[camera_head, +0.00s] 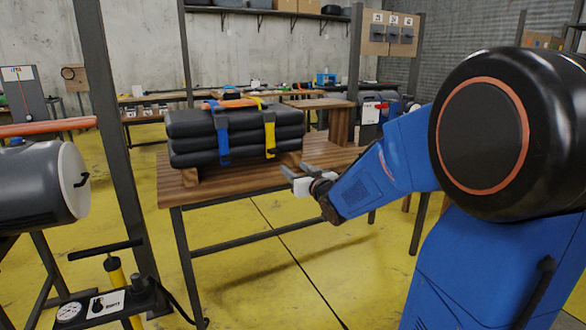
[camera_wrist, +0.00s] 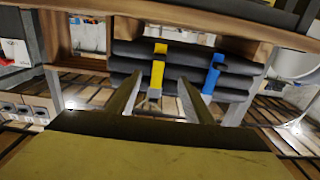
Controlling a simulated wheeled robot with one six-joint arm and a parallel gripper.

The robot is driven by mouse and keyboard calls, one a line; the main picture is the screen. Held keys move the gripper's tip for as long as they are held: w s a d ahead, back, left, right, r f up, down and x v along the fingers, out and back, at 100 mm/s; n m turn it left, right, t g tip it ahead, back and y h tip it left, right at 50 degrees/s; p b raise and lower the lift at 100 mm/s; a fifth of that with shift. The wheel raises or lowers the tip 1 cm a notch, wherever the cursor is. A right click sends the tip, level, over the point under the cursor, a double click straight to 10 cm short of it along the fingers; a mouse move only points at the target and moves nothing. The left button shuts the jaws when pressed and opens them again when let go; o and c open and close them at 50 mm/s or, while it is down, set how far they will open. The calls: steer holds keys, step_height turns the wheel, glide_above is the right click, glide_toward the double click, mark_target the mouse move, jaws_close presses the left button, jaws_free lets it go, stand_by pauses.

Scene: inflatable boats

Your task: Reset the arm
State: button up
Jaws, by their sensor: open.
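My gripper (camera_head: 293,174) is at the end of my blue arm, in front of the wooden table. Its jaws are open and empty, pointing toward the table's front edge. In the wrist view the two fingers of my gripper (camera_wrist: 167,100) stand apart with nothing between them. A folded black boat bundle (camera_head: 240,135) lies on the table to the left of my gripper, bound by a blue strap (camera_head: 222,135) and a yellow strap (camera_head: 269,135). The bundle (camera_wrist: 190,62) also shows beyond the fingers in the wrist view, apart from them.
The wooden table (camera_head: 230,187) has bare surface right of the bundle. A dark post (camera_head: 117,150) stands at left, near a black cylinder (camera_head: 40,186) with a white end. A pump with a gauge (camera_head: 100,300) is at lower left. Yellow floor before the table is partly clear.

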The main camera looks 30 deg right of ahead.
stand_by(0.5)
steer(key=s+a+f+g, duration=0.3)
steer(key=s+f+g, duration=0.1)
steer(key=s, duration=0.9)
steer(key=s+a+f+g, duration=0.4)
steer(key=s, duration=0.9)
steer(key=s+a+f+g, duration=0.4)
steer(key=s+g, duration=0.1)
steer(key=s, duration=0.8)
steer(key=shift+f, duration=0.4)
